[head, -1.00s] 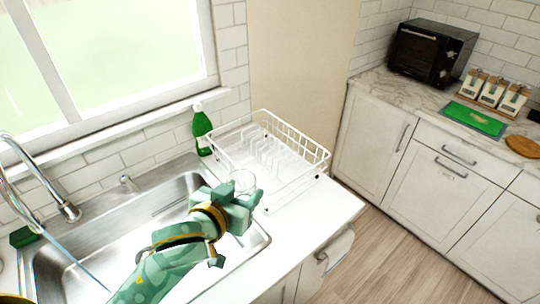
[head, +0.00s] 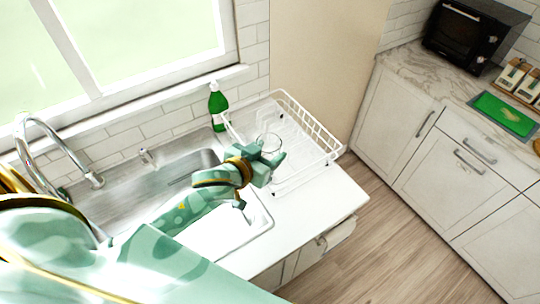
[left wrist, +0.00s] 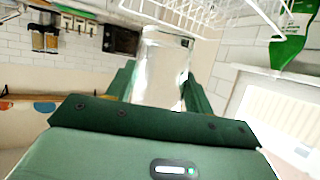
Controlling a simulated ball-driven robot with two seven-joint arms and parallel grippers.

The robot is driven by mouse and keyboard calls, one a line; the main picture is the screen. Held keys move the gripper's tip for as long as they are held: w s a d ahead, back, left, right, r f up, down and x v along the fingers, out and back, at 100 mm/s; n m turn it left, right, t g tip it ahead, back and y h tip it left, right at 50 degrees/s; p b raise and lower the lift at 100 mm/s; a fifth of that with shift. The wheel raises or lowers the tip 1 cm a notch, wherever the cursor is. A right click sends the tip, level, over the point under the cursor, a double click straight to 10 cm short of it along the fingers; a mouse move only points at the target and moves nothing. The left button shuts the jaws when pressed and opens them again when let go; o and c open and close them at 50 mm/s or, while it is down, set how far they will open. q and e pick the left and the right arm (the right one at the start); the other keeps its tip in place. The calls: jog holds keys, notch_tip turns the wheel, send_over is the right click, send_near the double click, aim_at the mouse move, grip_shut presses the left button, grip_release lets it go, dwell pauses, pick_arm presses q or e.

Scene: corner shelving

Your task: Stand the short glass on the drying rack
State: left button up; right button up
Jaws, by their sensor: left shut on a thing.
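The short glass (head: 269,142) is clear and held in my left gripper (head: 268,158), which is shut on it. In the left wrist view the glass (left wrist: 160,72) sits between the two green fingers (left wrist: 158,92). The white wire drying rack (head: 318,137) stands on the counter right of the sink. In the head view the gripper and glass overlap the rack's near left side; I cannot tell the height of the glass above it. The rack's wires (left wrist: 190,14) also show at the top of the left wrist view. My right gripper is not in view.
A green bottle (head: 217,106) stands behind the rack's left corner, by the wall. The steel sink (head: 130,183) and its faucet (head: 60,150) lie to the left. The counter in front of the rack (head: 320,197) is clear.

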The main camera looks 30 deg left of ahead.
aim_at(270, 150)
pick_arm(q)
jog(key=w+f, duration=0.1)
jog(key=f, duration=0.1)
jog(key=w+a+f+b, duration=0.1)
jog(key=w+f, duration=0.1)
jog(key=w+a+f, duration=0.1)
jog(key=w, duration=0.1)
jog(key=shift+w+f, duration=0.1)
jog(key=shift+f, duration=0.3)
jog(key=f, duration=0.1)
jog(key=f+b, duration=0.1)
jog(key=f, duration=0.1)
jog(key=shift+w+f, duration=0.2)
jog(key=shift+f, duration=0.05)
jog(key=shift+f, duration=0.1)
jog(key=shift+f, duration=0.55)
jog(key=o, duration=1.2)
